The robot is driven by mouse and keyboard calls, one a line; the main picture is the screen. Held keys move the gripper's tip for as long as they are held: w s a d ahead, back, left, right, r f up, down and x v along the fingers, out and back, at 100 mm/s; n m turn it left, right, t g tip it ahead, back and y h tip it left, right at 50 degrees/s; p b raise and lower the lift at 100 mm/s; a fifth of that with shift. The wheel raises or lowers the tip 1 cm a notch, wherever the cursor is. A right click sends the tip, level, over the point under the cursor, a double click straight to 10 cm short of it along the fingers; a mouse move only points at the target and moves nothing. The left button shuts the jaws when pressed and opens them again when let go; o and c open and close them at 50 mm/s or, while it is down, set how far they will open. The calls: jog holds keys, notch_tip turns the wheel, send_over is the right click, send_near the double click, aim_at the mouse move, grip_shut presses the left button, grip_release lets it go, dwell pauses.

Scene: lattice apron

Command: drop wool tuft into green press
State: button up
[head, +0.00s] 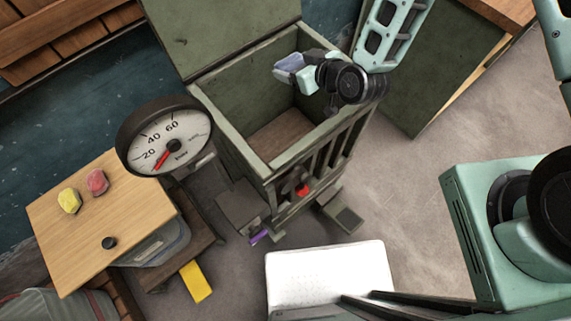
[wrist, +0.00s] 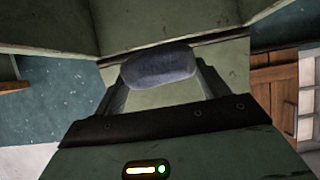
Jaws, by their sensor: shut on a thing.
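The green press (head: 231,131) is an open-topped, worn green box with its lid (head: 225,30) raised at the back and slats on its front. My gripper (head: 296,74) is over the open top, toward its back right. It is shut on the wool tuft (head: 288,62), a blue-grey lump. In the wrist view the tuft (wrist: 158,66) sits between the two fingertips, with green panels behind it. The visible floor inside the press is bare brown wood. I cannot tell how high the tuft is above the rim.
A round dial gauge (head: 170,140) stands left of the press. A white slab (head: 330,275) is in front. Grey floor (head: 425,160) is clear at right.

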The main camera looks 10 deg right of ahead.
jog(key=o, duration=1)
jog(key=shift+o, duration=0.2)
jog(key=p+v, duration=1.4)
jog(key=v, duration=0.3)
jog(key=shift+d, duration=0.15)
jog(key=shift+s, duration=0.1)
